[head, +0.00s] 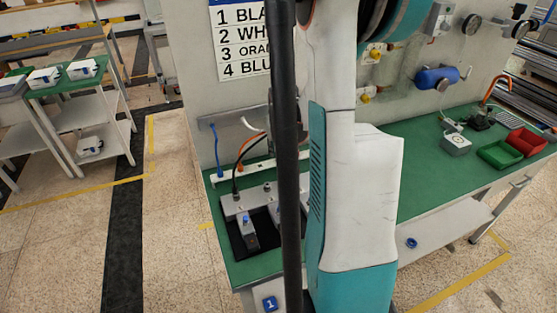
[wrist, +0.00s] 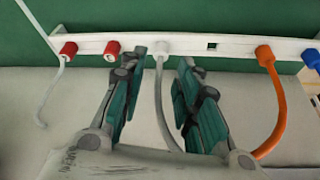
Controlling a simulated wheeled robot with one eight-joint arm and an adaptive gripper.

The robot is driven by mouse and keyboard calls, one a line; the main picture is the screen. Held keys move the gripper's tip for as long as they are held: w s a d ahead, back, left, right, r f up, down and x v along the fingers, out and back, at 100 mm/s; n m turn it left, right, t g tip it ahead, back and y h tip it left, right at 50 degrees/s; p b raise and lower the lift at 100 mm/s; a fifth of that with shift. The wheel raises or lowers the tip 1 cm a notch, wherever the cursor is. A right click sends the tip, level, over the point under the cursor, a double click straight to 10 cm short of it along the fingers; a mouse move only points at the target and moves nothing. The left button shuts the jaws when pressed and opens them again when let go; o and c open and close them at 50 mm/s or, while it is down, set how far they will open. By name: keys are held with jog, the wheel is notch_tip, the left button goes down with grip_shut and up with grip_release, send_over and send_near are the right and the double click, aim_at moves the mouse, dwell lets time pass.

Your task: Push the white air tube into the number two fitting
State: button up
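In the wrist view, the white air tube (wrist: 159,95) hangs from a white collar at the white rail (wrist: 190,46) and curves down to the right. My gripper (wrist: 163,57) is open, with one teal finger on each side of this tube and a visible gap to it on both sides. In the head view, a white tube (head: 250,125) arches beside the wall panel, above the rail (head: 222,177). A grey block with fittings (head: 236,208) sits on the green bench. I cannot read which fitting is number two; my arm and a dark post hide part of this area.
An orange tube (wrist: 273,90), a blue collar (wrist: 312,60) and two red collars (wrist: 68,50) are also at the rail. The sign (head: 238,40) lists numbered colours. A dark mat (head: 238,243) lies at the bench front. Green (head: 500,155) and red (head: 527,141) bins stand right.

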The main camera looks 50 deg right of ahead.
aim_at(279, 156)
jog(key=b+x, duration=0.1)
jog(key=x, duration=0.4)
jog(key=shift+r+b, duration=0.1)
jog(key=shift+b, duration=0.3)
jog(key=shift+r, duration=0.1)
jog(key=shift+c, duration=0.2)
jog(key=c, duration=0.6)
jog(key=shift+c, duration=0.2)
